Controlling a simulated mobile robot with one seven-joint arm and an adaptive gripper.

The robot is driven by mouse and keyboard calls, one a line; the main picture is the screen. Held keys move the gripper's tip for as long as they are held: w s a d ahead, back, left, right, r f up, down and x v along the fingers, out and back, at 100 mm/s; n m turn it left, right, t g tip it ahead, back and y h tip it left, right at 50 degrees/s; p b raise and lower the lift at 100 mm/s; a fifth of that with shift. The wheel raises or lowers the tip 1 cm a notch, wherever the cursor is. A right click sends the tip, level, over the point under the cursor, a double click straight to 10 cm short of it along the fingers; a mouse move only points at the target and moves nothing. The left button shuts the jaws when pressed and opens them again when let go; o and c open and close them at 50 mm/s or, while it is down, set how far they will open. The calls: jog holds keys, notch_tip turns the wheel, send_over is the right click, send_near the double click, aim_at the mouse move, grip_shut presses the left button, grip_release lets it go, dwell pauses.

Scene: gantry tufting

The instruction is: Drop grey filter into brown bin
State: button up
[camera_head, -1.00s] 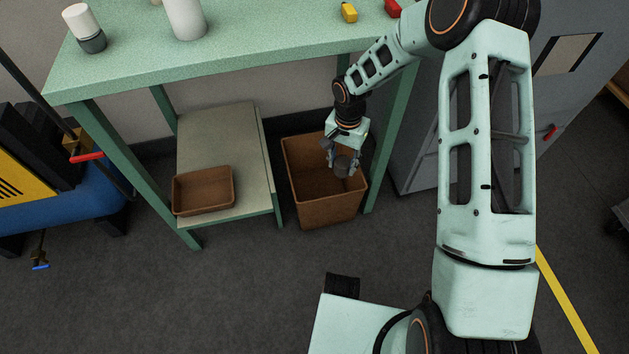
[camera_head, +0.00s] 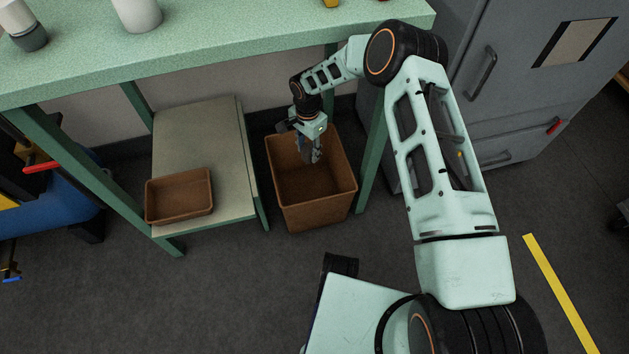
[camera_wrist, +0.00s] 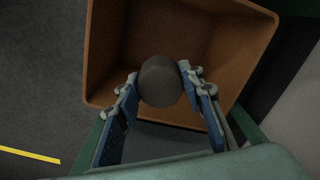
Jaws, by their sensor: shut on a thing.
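The brown bin (camera_head: 316,207) stands on the floor beside a low shelf, its open top facing up. My gripper (camera_head: 310,152) points down over the bin's mouth. In the wrist view, my gripper (camera_wrist: 159,78) has one finger on each side of the grey filter (camera_wrist: 161,84) and is shut on it. The filter is round and dark, with the bin's inner walls and floor behind it. In the head view the filter is hard to make out at the fingers. The bin floor that shows looks empty.
A shallow brown tray (camera_head: 179,198) sits on the low shelf (camera_head: 205,135) left of the bin. The green table (camera_head: 220,50) overhangs behind, with a leg (camera_head: 372,165) close to the bin's right side. A grey cabinet (camera_head: 515,80) stands at the right.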

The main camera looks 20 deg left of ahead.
jog(key=shift+w+d+f, duration=0.25)
jog(key=shift+w+d, duration=0.25)
jog(key=shift+w, duration=0.15)
jog(key=f, duration=0.1)
jog(key=f+b, duration=0.1)
jog(key=f, duration=0.2)
jog(key=shift+w+f+b, duration=0.15)
jog(key=shift+w+b, duration=0.2)
jog(key=f, duration=0.1)
jog(key=f+b, duration=0.1)
jog(key=shift+s+a+f, duration=0.15)
jog(key=shift+s+f, duration=0.05)
jog(key=shift+f, duration=0.1)
jog(key=o, duration=1.3)
jog(key=shift+o, duration=0.2)
jog(key=shift+r, duration=0.1)
